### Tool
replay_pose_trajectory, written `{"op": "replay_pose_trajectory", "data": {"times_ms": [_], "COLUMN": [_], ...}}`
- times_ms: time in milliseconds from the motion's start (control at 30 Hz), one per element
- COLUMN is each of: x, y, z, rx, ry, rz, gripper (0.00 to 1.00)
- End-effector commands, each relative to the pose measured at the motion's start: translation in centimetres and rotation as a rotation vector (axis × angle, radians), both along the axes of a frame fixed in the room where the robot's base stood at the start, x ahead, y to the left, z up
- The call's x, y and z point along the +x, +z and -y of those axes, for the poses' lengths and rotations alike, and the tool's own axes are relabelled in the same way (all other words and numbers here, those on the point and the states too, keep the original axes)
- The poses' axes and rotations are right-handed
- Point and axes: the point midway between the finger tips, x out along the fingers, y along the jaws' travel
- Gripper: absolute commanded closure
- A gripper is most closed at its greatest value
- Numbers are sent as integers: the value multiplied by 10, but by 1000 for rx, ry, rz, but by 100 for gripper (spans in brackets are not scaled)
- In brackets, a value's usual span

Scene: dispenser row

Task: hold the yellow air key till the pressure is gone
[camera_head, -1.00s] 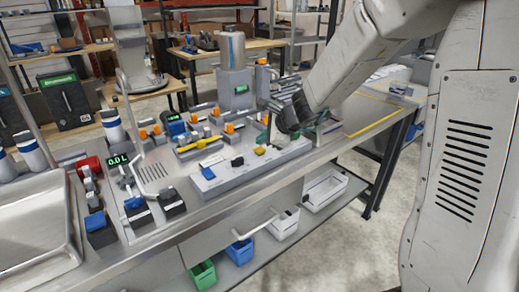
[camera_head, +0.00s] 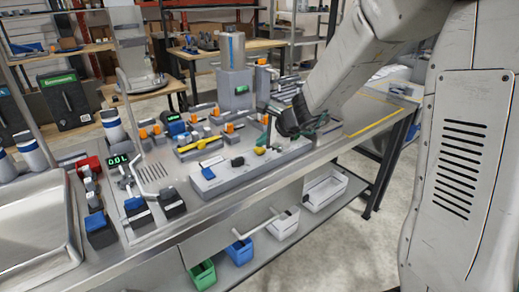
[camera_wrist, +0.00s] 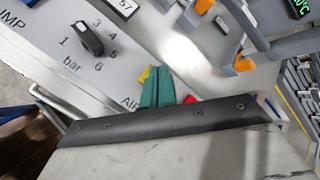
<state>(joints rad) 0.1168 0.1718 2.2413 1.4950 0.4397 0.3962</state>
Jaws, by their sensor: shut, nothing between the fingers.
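In the wrist view, a bit of the yellow key (camera_wrist: 146,74) shows beside the green fingertips, with part of an "AIR" label below left. My gripper (camera_wrist: 157,74) is shut and empty, its green fingers together at the key. They hide most of it, and I cannot tell whether they touch or press it. In the head view my gripper (camera_head: 267,140) is just above the key.
A blue key (camera_head: 207,173) sits at the panel's left end. Orange-topped fittings and a metal cylinder (camera_head: 233,75) stand behind. A red part (camera_wrist: 190,99) is close by the fingers.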

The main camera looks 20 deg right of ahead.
Motion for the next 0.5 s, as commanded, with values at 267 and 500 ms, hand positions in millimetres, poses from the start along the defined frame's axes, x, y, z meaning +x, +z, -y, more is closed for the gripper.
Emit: {"op": "replay_pose_trajectory", "data": {"times_ms": [267, 500], "x": [0, 0], "y": [-3, -6], "z": [0, 0], "rx": [1, 1], "ry": [0, 0], "rz": [-1, -1], "gripper": [100, 100]}}
